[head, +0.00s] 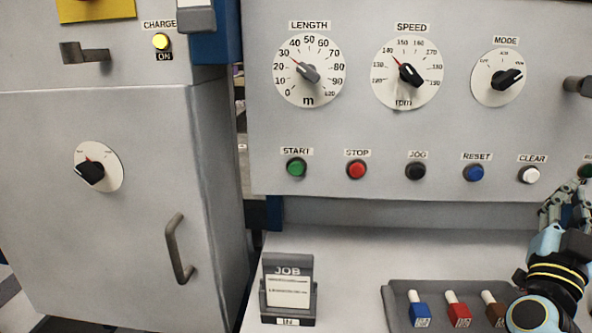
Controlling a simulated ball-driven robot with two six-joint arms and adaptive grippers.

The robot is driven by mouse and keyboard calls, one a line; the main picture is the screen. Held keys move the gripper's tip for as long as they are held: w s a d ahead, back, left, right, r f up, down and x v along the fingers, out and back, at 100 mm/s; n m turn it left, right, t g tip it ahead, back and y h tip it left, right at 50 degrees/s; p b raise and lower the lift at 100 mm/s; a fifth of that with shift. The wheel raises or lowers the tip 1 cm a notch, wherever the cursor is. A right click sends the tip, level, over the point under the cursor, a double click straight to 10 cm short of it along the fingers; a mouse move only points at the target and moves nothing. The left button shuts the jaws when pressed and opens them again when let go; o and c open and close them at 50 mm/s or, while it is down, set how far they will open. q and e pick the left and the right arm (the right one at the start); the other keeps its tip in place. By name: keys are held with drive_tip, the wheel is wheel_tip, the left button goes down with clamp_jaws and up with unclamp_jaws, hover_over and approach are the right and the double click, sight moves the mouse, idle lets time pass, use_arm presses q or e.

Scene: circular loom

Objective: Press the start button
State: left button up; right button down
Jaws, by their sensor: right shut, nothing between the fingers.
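The green start button (296,168) sits under its START label at the left end of a button row on the grey panel (350,128). To its right are the red stop button (356,169), the dark jog button (415,170), the blue reset button (474,172) and the white clear button (528,175). My right gripper (570,192) is at the right edge, low on the panel, well to the right of the start button. It is shut and empty, and partly cut off by the frame. My left gripper is not in view.
Above the buttons are the length dial (309,95), speed dial (408,95) and mode dial (499,90). A JOB card holder (288,262) and a tray (395,310) with coloured items stand on the shelf. A grey cabinet (130,220) is at left. The space before the start button is clear.

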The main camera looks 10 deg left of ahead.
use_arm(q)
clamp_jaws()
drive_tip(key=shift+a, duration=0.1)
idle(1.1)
